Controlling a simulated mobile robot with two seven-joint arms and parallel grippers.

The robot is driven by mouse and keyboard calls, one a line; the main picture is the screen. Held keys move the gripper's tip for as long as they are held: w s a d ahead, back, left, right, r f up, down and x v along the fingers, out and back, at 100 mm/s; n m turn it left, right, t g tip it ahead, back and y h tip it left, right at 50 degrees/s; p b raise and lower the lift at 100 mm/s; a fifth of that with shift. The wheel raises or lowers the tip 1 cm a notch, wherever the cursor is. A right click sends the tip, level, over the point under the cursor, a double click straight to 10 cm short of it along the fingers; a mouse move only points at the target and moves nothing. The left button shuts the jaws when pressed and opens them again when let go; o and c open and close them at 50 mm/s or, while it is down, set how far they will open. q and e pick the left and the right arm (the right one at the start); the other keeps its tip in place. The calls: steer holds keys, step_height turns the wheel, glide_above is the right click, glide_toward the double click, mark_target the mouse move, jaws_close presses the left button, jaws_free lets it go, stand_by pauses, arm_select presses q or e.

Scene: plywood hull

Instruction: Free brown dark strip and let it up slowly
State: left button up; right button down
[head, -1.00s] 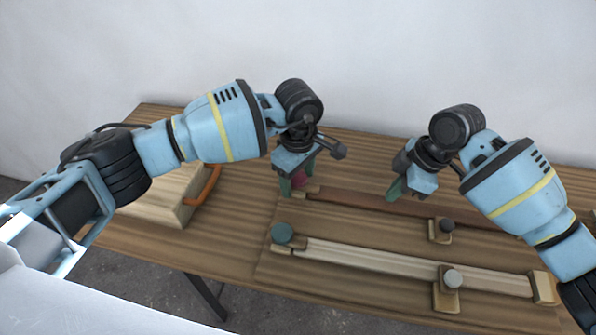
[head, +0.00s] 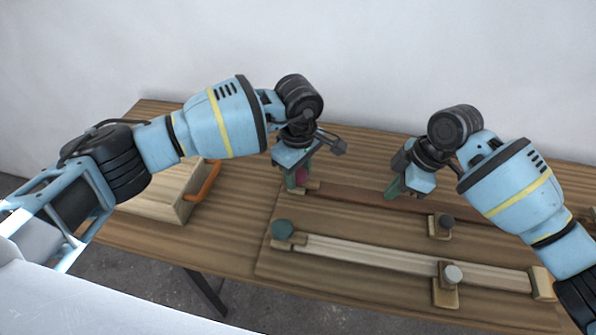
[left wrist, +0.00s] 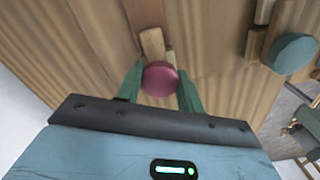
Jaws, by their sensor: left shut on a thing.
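The dark brown strip (head: 360,198) lies along the back of the board. A maroon knob (head: 302,176) stands at its left end beside a small light wood block. My left gripper (head: 296,180) is at that knob. In the left wrist view the maroon knob (left wrist: 160,78) sits between the green fingers of my left gripper (left wrist: 161,88), which are shut on it. The strip's dark end (left wrist: 145,12) shows just beyond a wood block (left wrist: 153,42). My right gripper (head: 392,190) is low over the strip's middle; its finger gap is hidden.
A wooden box (head: 165,197) with an orange handle (head: 203,182) is at left.

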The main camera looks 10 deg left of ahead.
steer(key=shift+f, duration=0.4)
stand_by(0.3)
arm_select(q)
steer(key=shift+m, duration=1.4)
arm_select(e)
steer(key=shift+f, duration=0.1)
arm_select(q)
steer(key=shift+r+m, duration=0.1)
steer(key=shift+m, duration=1.3)
